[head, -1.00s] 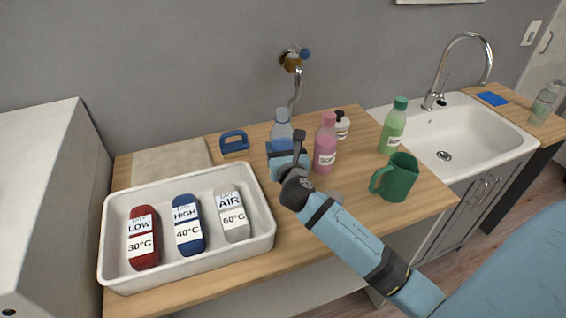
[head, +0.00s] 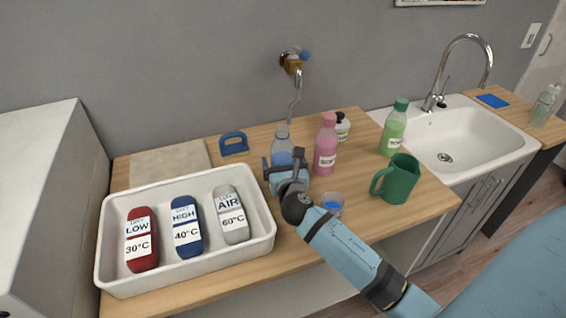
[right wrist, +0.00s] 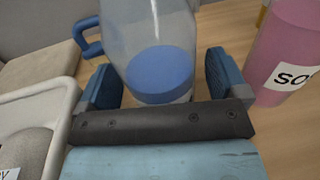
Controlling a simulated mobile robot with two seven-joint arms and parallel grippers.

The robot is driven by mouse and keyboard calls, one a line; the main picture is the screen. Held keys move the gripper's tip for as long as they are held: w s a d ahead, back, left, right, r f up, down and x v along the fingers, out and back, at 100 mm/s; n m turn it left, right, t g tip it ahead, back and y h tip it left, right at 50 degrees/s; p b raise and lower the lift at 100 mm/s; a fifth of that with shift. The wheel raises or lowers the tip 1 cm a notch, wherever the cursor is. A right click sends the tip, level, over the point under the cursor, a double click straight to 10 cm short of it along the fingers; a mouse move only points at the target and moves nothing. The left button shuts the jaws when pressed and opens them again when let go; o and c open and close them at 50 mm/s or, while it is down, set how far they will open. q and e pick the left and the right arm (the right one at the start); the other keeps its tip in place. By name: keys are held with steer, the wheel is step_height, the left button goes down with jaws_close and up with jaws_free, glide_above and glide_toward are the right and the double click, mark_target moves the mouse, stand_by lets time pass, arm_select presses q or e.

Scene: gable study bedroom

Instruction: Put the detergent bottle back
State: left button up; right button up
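A clear bottle with blue liquid (head: 282,143) stands upright on the wooden counter, and it also fills the middle of the right wrist view (right wrist: 158,65). I cannot read a label that marks it as the detergent. My right gripper (head: 287,172) is low in front of it. In the right wrist view its two blue fingers (right wrist: 163,82) are apart, one on each side of the bottle, with a small gap showing at the right finger. A pink bottle (head: 326,147) and a green bottle (head: 393,128) stand to the right. My left gripper is not in view.
A blue mat (head: 493,99) and clear bottle (head: 545,105) are beyond the sink (head: 462,125).

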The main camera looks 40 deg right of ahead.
steer(key=shift+r, duration=0.25)
steer(key=v, duration=1.2)
